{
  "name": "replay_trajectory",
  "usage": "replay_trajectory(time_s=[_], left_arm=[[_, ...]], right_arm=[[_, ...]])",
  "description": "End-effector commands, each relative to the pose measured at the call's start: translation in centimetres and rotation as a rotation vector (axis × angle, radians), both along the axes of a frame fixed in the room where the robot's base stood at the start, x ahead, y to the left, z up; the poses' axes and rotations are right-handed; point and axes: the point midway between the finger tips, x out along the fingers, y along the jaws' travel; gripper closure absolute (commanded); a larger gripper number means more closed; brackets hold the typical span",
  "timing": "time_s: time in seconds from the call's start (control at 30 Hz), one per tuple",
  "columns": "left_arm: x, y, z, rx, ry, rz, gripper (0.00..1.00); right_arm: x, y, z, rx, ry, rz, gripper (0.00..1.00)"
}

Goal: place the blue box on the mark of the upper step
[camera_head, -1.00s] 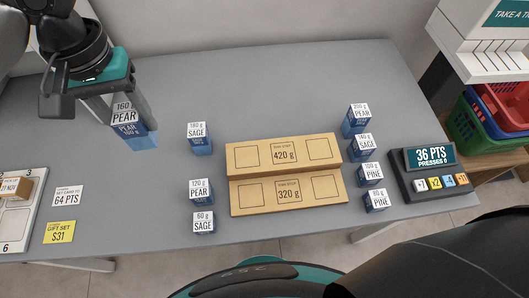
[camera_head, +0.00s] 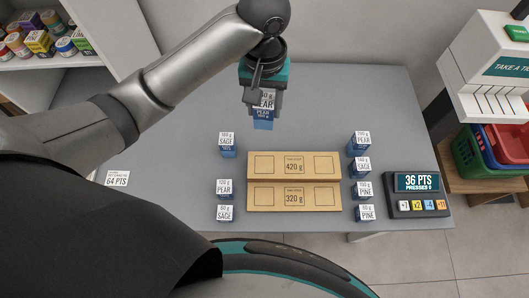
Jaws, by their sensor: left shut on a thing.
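My left gripper (camera_head: 264,100) is shut on a blue box (camera_head: 263,124) labelled 160 g PEAR. It holds the box above the counter, behind the left half of the stepped stand; the fingers partly hide the label. The stand is tan, with an upper step (camera_head: 309,158) labelled 420 g and a lower step (camera_head: 272,207) labelled 320 g. The upper step has a left square mark (camera_head: 263,165) and a right square mark (camera_head: 324,166), both empty. My right gripper is not in view.
Blue boxes stand left of the stand: SAGE (camera_head: 228,144), PEAR (camera_head: 225,189) and SAGE (camera_head: 225,213). Several more, including PEAR (camera_head: 359,143), line its right side. A points console (camera_head: 417,193) sits at the right edge. The counter (camera_head: 345,95) behind the stand is clear.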

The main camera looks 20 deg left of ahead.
Motion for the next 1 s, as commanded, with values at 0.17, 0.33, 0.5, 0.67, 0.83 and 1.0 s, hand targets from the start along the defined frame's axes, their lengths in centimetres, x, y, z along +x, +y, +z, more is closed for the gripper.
replay_trajectory(time_s=[0.17, 0.33, 0.5, 0.67, 0.83, 1.0], left_arm=[[-1.1, -0.6, 1.1, -0.004, 0.006, 0.063, 1.0], [-1.8, -0.6, 1.0, -0.004, 0.003, 0.098, 1.0], [-2.0, -0.6, -0.3, 0.0, 0.002, 0.11, 1.0], [-2.1, -0.4, -4.2, 0.004, 0.005, 0.11, 1.0], [-2.1, -0.4, -8.9, 0.004, 0.004, 0.109, 1.0], [-2.0, -0.5, -13.1, 0.003, 0.002, 0.108, 1.0]], right_arm=[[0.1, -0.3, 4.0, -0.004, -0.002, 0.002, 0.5], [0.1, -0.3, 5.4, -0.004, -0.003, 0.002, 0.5], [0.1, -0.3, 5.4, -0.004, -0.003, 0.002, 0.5], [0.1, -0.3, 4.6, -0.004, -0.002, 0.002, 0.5], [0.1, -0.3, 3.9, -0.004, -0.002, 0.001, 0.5], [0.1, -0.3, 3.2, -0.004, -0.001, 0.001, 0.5]])
